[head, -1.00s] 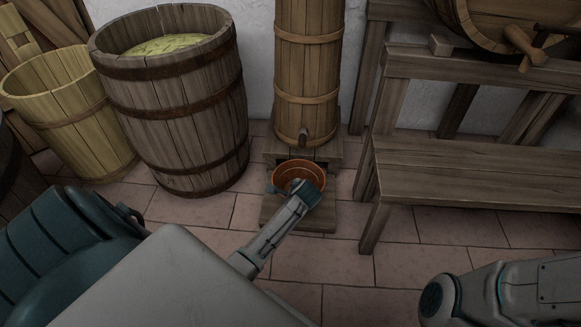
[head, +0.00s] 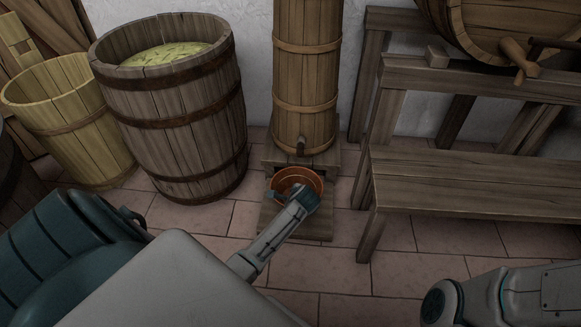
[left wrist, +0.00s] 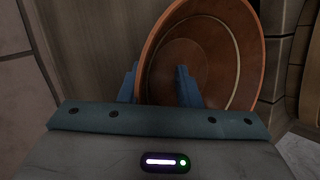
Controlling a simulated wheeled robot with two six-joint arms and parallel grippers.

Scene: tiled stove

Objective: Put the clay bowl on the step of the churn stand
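My left gripper (head: 284,192) is at the bowl's near left rim. Its blue fingers (left wrist: 158,88) are apart, one outside the rim and one over the inside, with a gap around the wall. My right arm shows at lower right, but its gripper is out of view.
A large banded barrel (head: 185,120) and a yellow tub (head: 75,130) stand left of the churn (head: 306,60). A wooden bench (head: 470,180) stands close on the right, below a cask (head: 500,25). The tiled floor (head: 400,265) in front is clear.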

